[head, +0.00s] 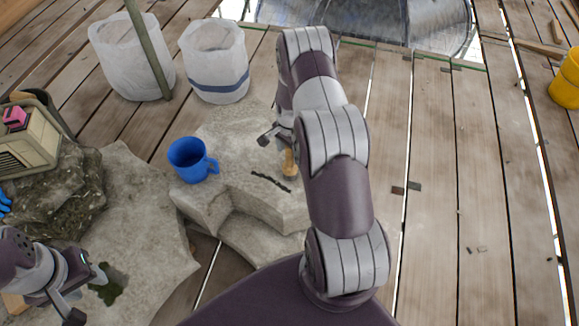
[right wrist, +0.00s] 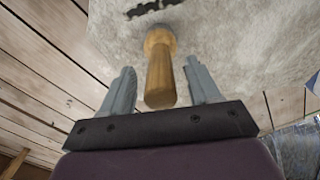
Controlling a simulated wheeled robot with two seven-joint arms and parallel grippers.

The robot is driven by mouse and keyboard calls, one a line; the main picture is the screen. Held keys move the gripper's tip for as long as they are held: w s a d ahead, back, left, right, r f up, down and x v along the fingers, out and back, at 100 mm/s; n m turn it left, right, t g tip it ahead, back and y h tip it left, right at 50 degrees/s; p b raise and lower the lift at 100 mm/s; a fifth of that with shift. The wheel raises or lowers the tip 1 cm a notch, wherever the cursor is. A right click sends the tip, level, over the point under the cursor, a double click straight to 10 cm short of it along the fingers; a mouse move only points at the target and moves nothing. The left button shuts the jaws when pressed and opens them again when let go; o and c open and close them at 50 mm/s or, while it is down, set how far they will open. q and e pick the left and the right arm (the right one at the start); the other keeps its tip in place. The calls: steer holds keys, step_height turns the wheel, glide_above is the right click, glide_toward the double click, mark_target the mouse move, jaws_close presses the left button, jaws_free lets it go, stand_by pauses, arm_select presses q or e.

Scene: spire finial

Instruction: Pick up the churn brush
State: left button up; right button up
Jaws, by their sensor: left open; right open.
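A wooden piece with a rounded head and a straight handle, which looks like the churn brush (head: 289,164), is on the pale stone slab, partly hidden by my right arm. In the right wrist view its wooden handle (right wrist: 160,80) points toward the gripper and lies between the two fingers, with gaps on both sides. My right gripper (right wrist: 162,88) is open around it, not visibly touching it. In the head view the right gripper is mostly hidden behind my arm. My left gripper (head: 88,297) is open and empty above the stone at lower left.
A blue mug (head: 192,160) stands on the slab left of the brush. Two whitish bag-like containers (head: 215,62) and a pole (head: 148,50) stand behind. A yellow bucket (head: 567,80) is far right. Right-hand planks are mostly clear.

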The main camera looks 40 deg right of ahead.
step_height(320, 180, down, 2)
steer(key=shift+f, duration=0.2)
steer(key=shift+r, duration=0.1)
jaws_close()
